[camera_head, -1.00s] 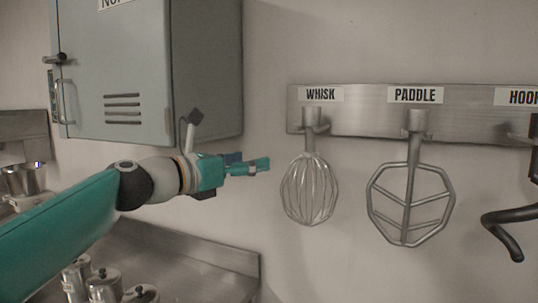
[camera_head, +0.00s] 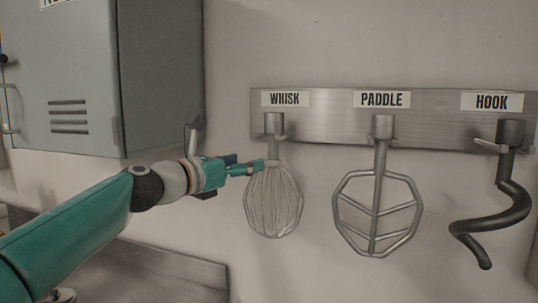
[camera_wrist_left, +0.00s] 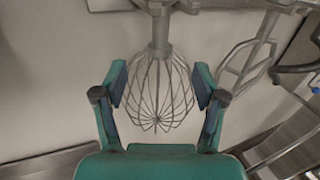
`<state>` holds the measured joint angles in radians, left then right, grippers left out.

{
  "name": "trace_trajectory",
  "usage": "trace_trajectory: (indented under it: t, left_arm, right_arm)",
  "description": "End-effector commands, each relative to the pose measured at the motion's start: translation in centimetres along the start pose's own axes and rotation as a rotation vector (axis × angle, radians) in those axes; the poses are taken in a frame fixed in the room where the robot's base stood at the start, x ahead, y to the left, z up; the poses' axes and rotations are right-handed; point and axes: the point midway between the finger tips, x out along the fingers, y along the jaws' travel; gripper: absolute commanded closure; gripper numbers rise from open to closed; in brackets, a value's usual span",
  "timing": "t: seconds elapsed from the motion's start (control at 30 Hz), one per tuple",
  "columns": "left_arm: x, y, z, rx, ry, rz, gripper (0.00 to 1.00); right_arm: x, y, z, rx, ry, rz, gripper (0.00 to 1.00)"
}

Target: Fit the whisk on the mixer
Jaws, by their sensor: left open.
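The wire whisk (camera_head: 273,203) hangs by its shank from the wall rack under the WHISK label. My left gripper (camera_head: 252,168) comes in from the left, with its fingertips at the whisk's upper end in the head view. In the left wrist view the whisk (camera_wrist_left: 160,92) hangs beyond and between the two spread fingers of my left gripper (camera_wrist_left: 161,88). The mixer is not clearly in view now. My right gripper is not in view.
The steel rack (camera_head: 334,105) also carries a paddle (camera_head: 376,212) and a dark spiral hook (camera_head: 492,215), right of the whisk. A grey wall cabinet (camera_head: 70,85) stands at upper left. A steel counter (camera_head: 150,275) lies below. The wall below the tools is clear.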

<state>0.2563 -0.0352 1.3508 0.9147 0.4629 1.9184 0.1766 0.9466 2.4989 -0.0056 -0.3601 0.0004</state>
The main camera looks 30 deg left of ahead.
Motion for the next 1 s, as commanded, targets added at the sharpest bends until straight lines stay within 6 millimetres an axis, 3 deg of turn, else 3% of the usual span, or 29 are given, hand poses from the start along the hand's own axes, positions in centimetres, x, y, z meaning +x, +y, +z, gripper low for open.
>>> trace_trajectory:
  t: [0.6, 1.0]
  left_arm:
    - [7.3, 0.0, 0.2, -0.001, 0.001, -0.001, 0.29]
    - [9.0, 0.1, 0.0, -0.001, 0.0, 0.001, 0.29]
  right_arm:
    - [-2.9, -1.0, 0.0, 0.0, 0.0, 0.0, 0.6]
    - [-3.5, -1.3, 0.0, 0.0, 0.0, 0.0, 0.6]
